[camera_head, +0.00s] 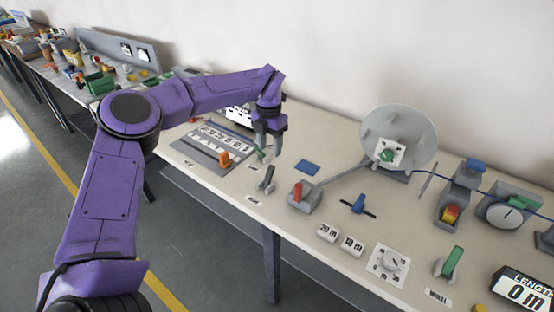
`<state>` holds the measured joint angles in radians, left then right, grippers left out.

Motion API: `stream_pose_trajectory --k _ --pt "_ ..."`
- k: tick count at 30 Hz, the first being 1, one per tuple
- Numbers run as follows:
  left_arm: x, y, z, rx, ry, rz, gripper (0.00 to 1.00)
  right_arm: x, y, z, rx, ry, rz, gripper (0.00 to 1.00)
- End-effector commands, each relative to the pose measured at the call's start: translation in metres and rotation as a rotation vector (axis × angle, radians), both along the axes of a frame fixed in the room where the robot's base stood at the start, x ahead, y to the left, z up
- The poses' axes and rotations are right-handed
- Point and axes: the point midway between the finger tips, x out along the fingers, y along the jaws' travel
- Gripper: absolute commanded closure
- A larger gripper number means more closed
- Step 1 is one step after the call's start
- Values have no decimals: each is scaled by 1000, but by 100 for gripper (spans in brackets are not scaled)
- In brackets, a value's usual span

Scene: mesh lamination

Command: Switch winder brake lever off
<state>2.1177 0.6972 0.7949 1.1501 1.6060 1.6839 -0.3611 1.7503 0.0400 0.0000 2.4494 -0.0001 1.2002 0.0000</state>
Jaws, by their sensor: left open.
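No label that I can read names the winder brake lever. A red-handled lever (297,192) stands on a grey base, with a thin bar running from it toward a large grey reel disc (415,128). A dark grey lever (267,181) stands tilted just left of it. A green lever (451,263) stands at the right front. My left gripper (269,148) points down over the table, open, above and behind the dark grey lever. My right gripper is out of view.
A labelled panel with an orange knob (223,159) lies left of my left gripper. The table's front edge has free room.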

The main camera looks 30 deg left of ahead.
Motion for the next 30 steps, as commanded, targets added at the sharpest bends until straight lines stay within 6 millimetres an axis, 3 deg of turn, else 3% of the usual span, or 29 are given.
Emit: stream_pose_trajectory --k 5,18,29,30 --pt "-3 4 -9 1 2 5 51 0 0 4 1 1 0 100" --pt "-8 11 -95 1 2 17 51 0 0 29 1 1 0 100" --pt "-6 10 -106 1 -1 16 51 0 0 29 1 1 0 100" --pt "-6 10 -106 1 -1 16 64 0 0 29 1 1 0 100"
